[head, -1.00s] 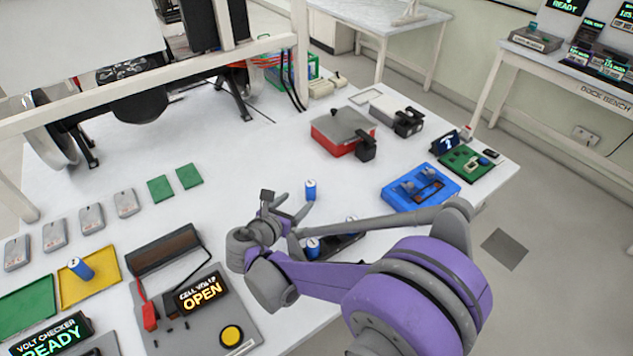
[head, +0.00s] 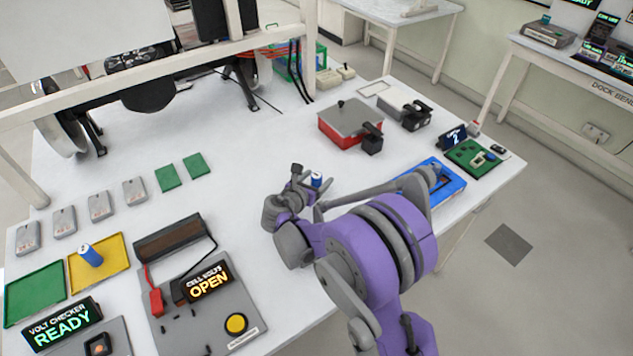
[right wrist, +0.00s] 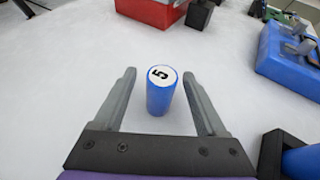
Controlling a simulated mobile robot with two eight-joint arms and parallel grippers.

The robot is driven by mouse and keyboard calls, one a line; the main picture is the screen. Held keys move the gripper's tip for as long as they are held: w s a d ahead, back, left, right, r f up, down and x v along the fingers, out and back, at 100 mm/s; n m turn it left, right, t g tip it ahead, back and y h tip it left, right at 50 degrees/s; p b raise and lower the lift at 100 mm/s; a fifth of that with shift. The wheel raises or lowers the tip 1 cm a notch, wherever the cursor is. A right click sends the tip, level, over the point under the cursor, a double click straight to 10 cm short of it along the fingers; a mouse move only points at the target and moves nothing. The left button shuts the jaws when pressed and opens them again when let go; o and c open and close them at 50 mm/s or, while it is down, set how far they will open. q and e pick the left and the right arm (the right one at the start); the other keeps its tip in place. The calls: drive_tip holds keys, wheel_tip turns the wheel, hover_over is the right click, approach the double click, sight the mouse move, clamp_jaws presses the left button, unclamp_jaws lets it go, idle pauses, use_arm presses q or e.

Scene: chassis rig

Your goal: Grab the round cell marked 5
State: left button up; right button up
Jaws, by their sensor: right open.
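A blue round cell (right wrist: 160,95) stands upright on the white table in the right wrist view, with a black 5 on its white top. It stands between the two open fingers of my right gripper (right wrist: 161,98), with a gap on each side. In the head view, the cell (head: 317,179) shows just beyond my right gripper (head: 306,180) and is partly hidden by it. My left gripper is not in view.
A red box (head: 343,130) with a grey lid and a blue fixture (head: 447,187) stand to the right. Another blue cell (head: 90,255) stands on a yellow tray (head: 117,248) at left. A blue cell (right wrist: 302,160) sits in a black holder at the wrist view's lower right.

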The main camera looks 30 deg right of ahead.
clamp_jaws()
idle(0.3)
